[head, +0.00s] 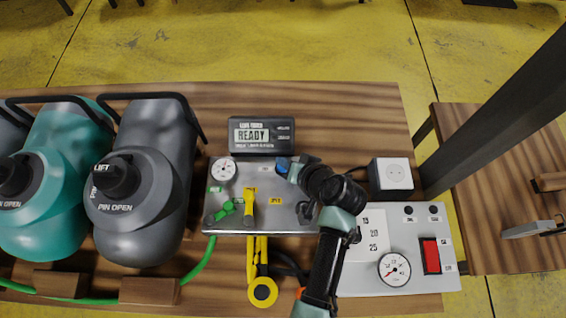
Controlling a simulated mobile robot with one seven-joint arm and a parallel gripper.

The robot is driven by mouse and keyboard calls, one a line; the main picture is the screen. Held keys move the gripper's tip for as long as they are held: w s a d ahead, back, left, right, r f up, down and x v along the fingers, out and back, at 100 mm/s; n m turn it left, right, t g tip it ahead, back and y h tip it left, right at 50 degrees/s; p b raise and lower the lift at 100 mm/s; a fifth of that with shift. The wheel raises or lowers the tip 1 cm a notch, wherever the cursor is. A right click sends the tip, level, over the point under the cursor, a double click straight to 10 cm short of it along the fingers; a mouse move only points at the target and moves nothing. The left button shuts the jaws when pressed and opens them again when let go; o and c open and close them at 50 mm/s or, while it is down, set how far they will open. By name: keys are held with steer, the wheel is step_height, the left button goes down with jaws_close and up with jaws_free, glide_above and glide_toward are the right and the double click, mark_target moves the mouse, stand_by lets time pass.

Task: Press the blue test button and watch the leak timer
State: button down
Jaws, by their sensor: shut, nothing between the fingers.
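The blue test button (282,165) shows as a small blue patch at the upper right of the metal test panel (228,198). My gripper (298,171) is shut and empty, its tip right beside or over the button and hiding part of it. I cannot tell whether it touches the button. The leak timer (262,148) is a dark box just behind the panel. Its screen reads READY. My arm comes in from the front and covers the panel's right end.
On the panel are a gauge (223,169), a green valve lever (227,209) and a yellow lever (249,205). Grey (150,200) and teal (50,190) bottles stand left. A socket box (391,177) and a grey control panel with a red switch (431,256) lie right. A dark post (500,120) rises at right.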

steer(key=shift+f, duration=0.2)
stand_by(0.4)
steer(key=shift+f+b, duration=0.25)
steer(key=shift+b, duration=0.1)
steer(key=shift+f+b, duration=0.4)
steer(key=shift+f, duration=0.15)
stand_by(0.5)
stand_by(0.3)
steer(key=shift+r+p, duration=0.9)
steer(key=shift+r, duration=0.05)
step_height(320, 180, up, 5)
steer(key=p, duration=0.4)
steer(key=shift+r+p, duration=0.1)
steer(key=shift+p, duration=0.25)
